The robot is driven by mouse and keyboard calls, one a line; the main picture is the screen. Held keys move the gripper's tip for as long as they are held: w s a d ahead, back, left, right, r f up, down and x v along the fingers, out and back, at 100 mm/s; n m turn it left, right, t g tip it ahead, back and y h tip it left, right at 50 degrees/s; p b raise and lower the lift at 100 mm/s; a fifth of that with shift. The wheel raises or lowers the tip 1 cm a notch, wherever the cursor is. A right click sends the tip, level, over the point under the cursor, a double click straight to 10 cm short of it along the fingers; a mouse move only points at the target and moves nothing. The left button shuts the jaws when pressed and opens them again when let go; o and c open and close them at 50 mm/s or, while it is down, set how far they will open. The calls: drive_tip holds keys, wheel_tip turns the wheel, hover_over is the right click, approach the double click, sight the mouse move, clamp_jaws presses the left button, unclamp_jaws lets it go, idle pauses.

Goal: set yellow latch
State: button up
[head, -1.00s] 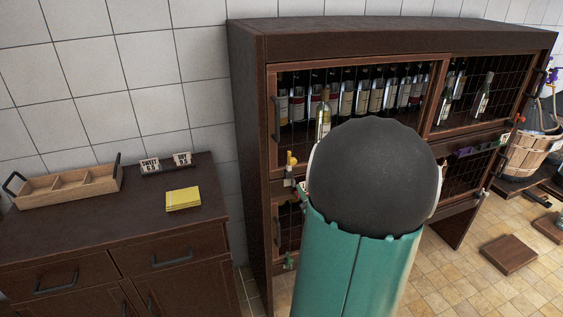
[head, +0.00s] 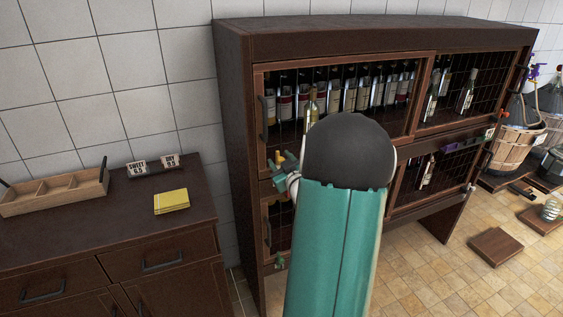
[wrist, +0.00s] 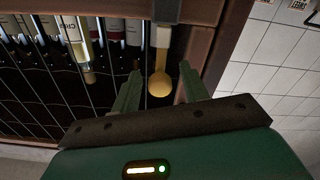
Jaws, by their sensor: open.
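The yellow latch (head: 277,156) is on the left part of the dark cabinet's front, by the lower left corner of the upper mesh door. My gripper (wrist: 160,72) is open, with one green finger on each side of the latch's rounded end. I see no clear contact. In the head view my gripper (head: 284,166) is at the latch, and my arm hides part of the cabinet front to the right.
The cabinet (head: 380,38) holds several wine bottles behind mesh doors. A green latch (head: 279,261) sits lower down. A counter at left bears a wooden tray (head: 55,192), a yellow pad (head: 171,201) and two small signs. A brown slab (head: 495,246) lies on the tiled floor.

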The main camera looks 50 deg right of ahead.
sight(278, 166)
clamp_jaws()
drive_tip(key=shift+s+f, duration=0.1)
drive_tip(key=shift+f, duration=1.5)
unclamp_jaws()
drive_tip(key=v, duration=1.3)
drive_tip(key=shift+s+a, duration=0.2)
drive_tip(key=shift+s, duration=0.1)
